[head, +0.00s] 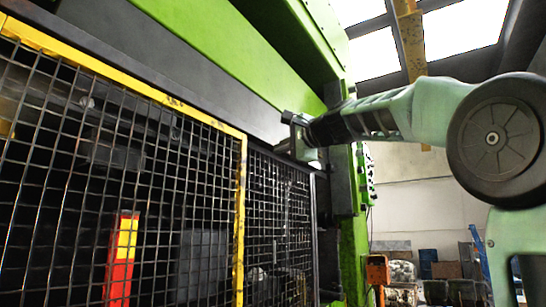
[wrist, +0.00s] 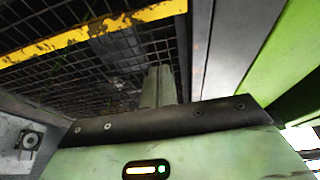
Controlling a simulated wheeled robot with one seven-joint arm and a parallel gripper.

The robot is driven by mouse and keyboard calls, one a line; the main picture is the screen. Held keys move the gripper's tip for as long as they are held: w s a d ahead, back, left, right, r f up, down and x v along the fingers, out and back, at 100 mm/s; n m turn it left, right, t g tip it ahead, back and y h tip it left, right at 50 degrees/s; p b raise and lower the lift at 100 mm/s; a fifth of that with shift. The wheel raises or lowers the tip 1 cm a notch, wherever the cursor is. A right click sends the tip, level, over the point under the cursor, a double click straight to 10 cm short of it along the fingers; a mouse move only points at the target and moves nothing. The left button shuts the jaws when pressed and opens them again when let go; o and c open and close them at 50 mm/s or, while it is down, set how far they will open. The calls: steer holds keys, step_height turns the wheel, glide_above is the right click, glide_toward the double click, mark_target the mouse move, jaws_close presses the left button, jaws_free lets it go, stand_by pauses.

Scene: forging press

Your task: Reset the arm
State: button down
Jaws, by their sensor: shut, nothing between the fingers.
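My arm reaches in from the right in the head view, raised and stretched to the left. My gripper (head: 284,147) is at its far end, in front of the green press frame and near the upper right of the mesh guard. In the wrist view, the gripper's two pale fingers (wrist: 158,86) stand side by side, closed together with nothing held. Mesh shows behind them. The gripper's exact gap to the mesh is hard to tell.
A mesh guard (head: 75,170) with a yellow frame (head: 240,215) covers the press opening on the left. A red and yellow block (head: 121,260) shows behind it. The green press column (head: 352,235) stands right of it. Shelving and boxes (head: 445,270) are far back.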

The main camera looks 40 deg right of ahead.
steer(key=shift+s, duration=0.35)
steer(key=w+a+f+n+g, duration=0.2)
steer(key=f+g, duration=0.1)
steer(key=f, duration=0.9)
steer(key=w+a+f+n+g, duration=0.1)
steer(key=w+f+n+g, duration=0.2)
steer(key=f, duration=1)
steer(key=s+a+f+n+g, duration=0.3)
steer(key=f, duration=0.8)
steer(key=s+a+f+n+g, duration=0.2)
steer(key=s+a+f+n, duration=0.1)
steer(key=f, duration=0.8)
steer(key=s+a+f+n+g, duration=0.2)
steer(key=s+f+n, duration=0.2)
steer(key=s+f, duration=0.4)
steer(key=s+a+f+n+g, duration=0.2)
steer(key=s+f+n+g, duration=0.1)
steer(key=s+f, duration=0.45)
steer(key=s+a+r+n+g, duration=0.1)
steer(key=s+a+n, duration=0.2)
steer(key=s+a, duration=0.3)
steer(key=s+a+r+n+g, duration=0.1)
steer(key=s+a+n, duration=0.3)
steer(key=a, duration=0.8)
steer(key=shift+s+r+n+y, duration=0.25)
steer(key=shift+s+n+y, duration=0.05)
steer(key=shift+s, duration=0.75)
